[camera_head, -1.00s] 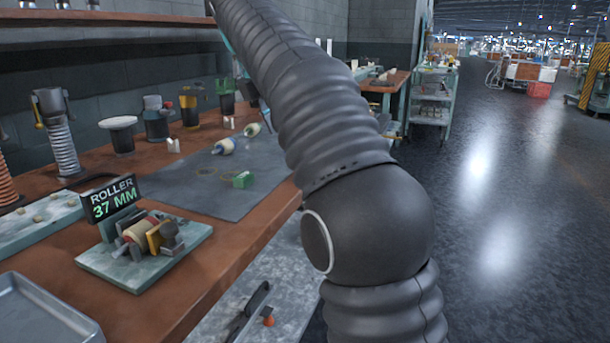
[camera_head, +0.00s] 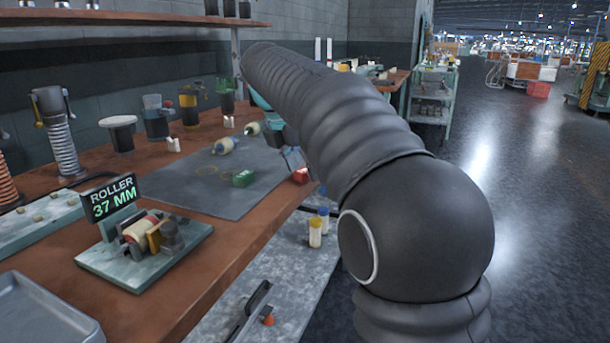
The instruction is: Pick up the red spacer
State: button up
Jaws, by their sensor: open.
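The red spacer (camera_head: 300,175) is a small red block at the right edge of the dark mat (camera_head: 225,203), close to the bench's front edge. My gripper (camera_head: 291,157) shows only in part below the teal end of my arm, just above and behind the red spacer in the picture. It is open. Most of it is hidden by my arm, and I cannot tell whether a finger touches the spacer.
Cream rollers (camera_head: 226,145) lie at the mat's back. A roller fixture (camera_head: 150,245) with a "ROLLER 37 MM" display (camera_head: 112,198) stands at front left, near a metal tray (camera_head: 40,315). Yellow-and-white bottles (camera_head: 315,232) stand on the lower shelf. Cups line the wall.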

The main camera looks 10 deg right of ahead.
jog(key=shift+d+f, duration=0.1)
jog(key=shift+f, duration=0.05)
grip_shut()
dwell(0.4)
